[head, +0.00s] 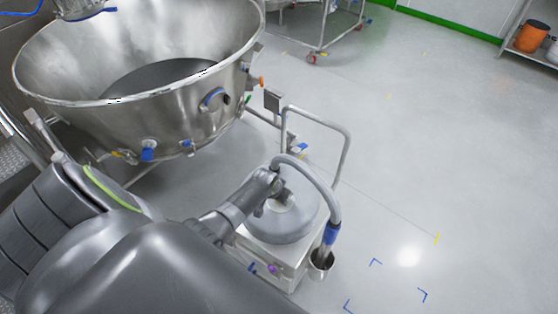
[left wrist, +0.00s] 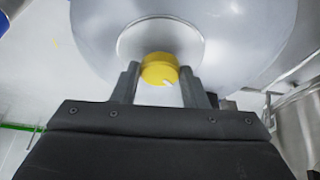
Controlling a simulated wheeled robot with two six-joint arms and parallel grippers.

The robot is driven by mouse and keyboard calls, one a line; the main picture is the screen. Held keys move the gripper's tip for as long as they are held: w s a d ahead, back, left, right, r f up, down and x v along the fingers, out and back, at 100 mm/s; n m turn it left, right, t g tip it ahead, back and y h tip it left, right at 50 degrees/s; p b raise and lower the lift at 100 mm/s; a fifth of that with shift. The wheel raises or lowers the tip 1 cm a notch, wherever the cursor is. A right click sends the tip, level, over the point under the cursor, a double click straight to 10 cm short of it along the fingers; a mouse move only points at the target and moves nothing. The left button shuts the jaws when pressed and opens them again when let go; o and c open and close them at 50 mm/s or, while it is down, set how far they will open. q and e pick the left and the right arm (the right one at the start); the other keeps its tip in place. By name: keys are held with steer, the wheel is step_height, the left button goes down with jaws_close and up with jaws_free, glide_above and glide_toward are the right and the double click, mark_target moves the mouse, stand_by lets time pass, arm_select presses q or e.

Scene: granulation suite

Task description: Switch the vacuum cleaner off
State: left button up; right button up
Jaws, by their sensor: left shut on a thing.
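The vacuum cleaner (head: 300,224) stands on the floor right of the big steel bowl. It has a round grey lid, a pale boxy base, a curved hose with a blue cuff and a tall push handle. In the left wrist view, a yellow round knob (left wrist: 158,67) with a white pointer mark sits at the centre of a pale disc on the lid (left wrist: 235,50). My left gripper (head: 276,201) reaches over the lid. Its fingers (left wrist: 161,82) are shut on the knob, one on each side. In the head view my gripper hides the knob. My right gripper is not in view.
A large steel bowl (head: 120,118) with valves and clamps stands at the left, close to my left arm. A wheeled steel frame (head: 335,35) is at the back. A shelf with an orange container (head: 531,36) is at the far right. The floor at right is clear.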

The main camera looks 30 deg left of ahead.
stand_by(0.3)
arm_select(q)
steer(key=o, duration=1)
steer(key=shift+c, duration=0.2)
steer(key=shift+r, duration=0.15)
steer(key=shift+s+r, duration=0.15)
steer(key=shift+r, duration=0.1)
steer(key=p+v, duration=0.2)
steer(key=v, duration=1.4)
steer(key=shift+s+r, duration=0.2)
steer(key=shift+r, duration=0.05)
